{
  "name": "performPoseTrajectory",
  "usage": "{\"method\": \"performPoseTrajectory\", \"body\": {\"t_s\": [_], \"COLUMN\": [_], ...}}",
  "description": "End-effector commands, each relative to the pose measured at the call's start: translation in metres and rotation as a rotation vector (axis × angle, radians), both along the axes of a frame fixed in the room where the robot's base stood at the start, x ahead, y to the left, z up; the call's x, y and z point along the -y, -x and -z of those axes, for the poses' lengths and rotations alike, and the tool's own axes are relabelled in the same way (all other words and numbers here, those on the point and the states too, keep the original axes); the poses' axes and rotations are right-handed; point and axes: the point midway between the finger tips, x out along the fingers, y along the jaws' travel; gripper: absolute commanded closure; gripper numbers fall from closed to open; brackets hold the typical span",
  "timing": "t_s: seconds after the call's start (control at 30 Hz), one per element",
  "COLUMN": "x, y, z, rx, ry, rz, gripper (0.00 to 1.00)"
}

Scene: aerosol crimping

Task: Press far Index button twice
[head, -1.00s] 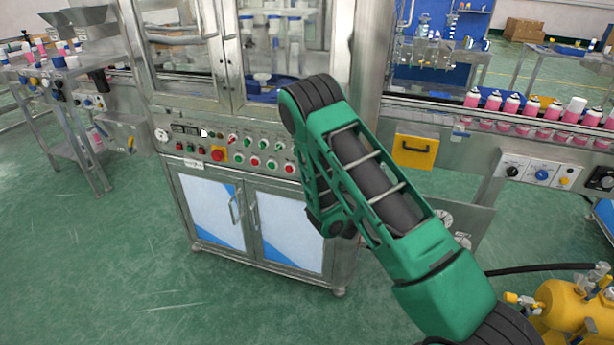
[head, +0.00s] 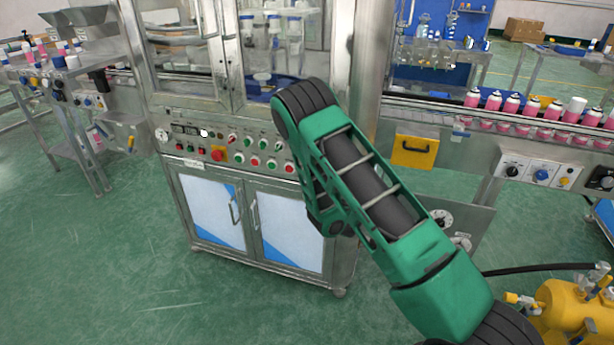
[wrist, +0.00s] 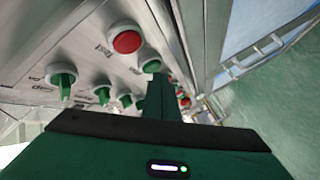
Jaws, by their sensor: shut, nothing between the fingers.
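The machine's control panel (head: 225,150) carries rows of red and green buttons and switches. In the wrist view the panel is close and tilted, with a red button (wrist: 126,41) in a white ring beside printed text that seems to read "Test". Green switches (wrist: 62,80) stand to its lower left. A green button (wrist: 150,66) sits just beyond the fingertips. My gripper (wrist: 163,80) is shut and empty, close to the panel; contact cannot be told. No Index label is legible, so I cannot tell which button it marks. In the head view my arm hides the gripper.
Glass doors stand above the panel and white-blue cabinet doors (head: 212,210) below it. A conveyor with pink cans (head: 510,104) runs at right. A yellow compressor tank (head: 570,310) is at lower right. The green floor at left front is clear.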

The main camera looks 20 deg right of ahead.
Motion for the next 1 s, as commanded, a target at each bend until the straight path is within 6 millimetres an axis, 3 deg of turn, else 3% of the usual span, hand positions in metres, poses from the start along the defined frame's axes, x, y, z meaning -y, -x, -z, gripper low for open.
{"method": "performPoseTrajectory", "body": {"t_s": [1.0], "x": [0.0047], "y": [-0.0063], "z": [0.0004], "rx": [0.000], "ry": [-0.001], "rz": [0.000], "gripper": [1.00]}}
